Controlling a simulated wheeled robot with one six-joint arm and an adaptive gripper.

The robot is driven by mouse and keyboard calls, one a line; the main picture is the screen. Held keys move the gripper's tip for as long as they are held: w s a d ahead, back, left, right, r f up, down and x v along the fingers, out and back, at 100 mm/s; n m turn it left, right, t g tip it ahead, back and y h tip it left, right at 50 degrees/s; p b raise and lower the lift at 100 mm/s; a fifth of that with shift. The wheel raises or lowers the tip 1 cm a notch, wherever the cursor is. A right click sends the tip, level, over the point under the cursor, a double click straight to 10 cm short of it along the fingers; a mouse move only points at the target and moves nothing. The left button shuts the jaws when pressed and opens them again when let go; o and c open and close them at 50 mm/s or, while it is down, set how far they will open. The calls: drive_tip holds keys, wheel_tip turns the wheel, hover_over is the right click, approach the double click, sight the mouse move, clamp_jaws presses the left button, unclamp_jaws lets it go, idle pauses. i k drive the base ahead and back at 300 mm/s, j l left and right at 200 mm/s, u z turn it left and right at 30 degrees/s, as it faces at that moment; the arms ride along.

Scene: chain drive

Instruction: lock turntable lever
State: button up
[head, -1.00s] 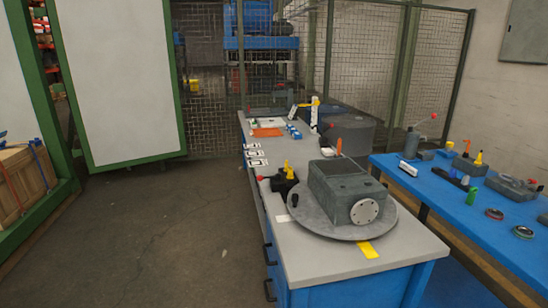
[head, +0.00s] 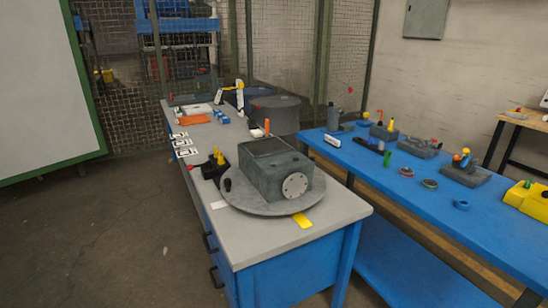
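The round grey turntable (head: 240,201) lies on the grey-topped workbench. A dark grey gearbox-like housing (head: 262,165) with a round pale flange (head: 295,186) sits on it. Just left of the turntable is a black block (head: 211,170) with a yellow upright part (head: 220,157). A red knob (head: 189,168) shows at the block's left side, by the bench edge. A small black knob (head: 227,185) stands at the turntable's left rim. I cannot tell which of these is the lock lever, or its lock state. My gripper is not in view.
The workbench (head: 262,246) has a blue base and black handles on its left side. Behind the turntable lie white marked cards (head: 182,145) and an orange tray (head: 193,120). A blue table (head: 425,178) with several tools stands to the right. Open floor (head: 110,235) lies left.

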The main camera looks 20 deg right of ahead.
sight(208, 164)
drive_tip(key=i+u, duration=0.15)
drive_tip(key=i, duration=0.3)
drive_tip(key=i+l+u, duration=0.15)
drive_tip(key=i, duration=0.25)
drive_tip(key=i+u, duration=0.15)
drive_tip(key=i, duration=0.3)
drive_tip(key=i+l+u, duration=0.15)
drive_tip(key=i, duration=0.3)
drive_tip(key=l, duration=0.1)
